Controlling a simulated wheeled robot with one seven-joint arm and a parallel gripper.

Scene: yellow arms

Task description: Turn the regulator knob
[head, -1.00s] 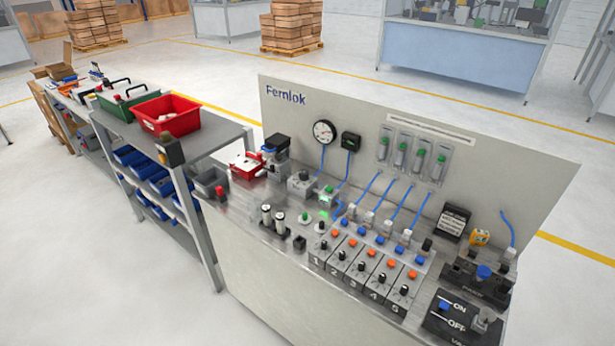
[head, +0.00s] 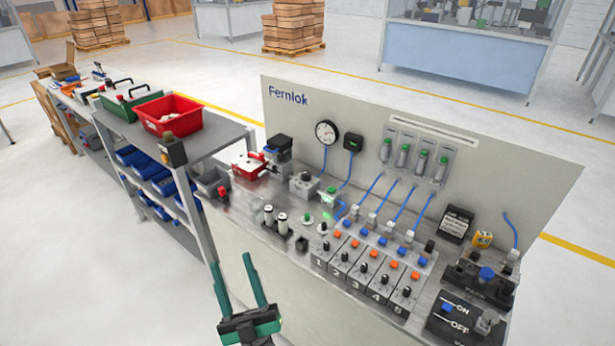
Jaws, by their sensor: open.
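The panel bench (head: 250,200) carries many knobs and valves, and I cannot tell for sure which knob is the regulator's. A blue knob (head: 487,273) stands upright on a black block at the right end. Small black knobs (head: 385,280) sit in a row on numbered units, with orange and blue buttons behind them. My gripper (head: 231,261) has green fingers. It is open and empty at the bottom, in front of the bench's front face, apart from every knob.
A black ON/OFF plate (head: 458,322) sits at the bench's right front corner. The upright back panel (head: 520,180) holds a gauge (head: 326,132) and blue tubes. A shelf with a red bin (head: 167,116) stands left.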

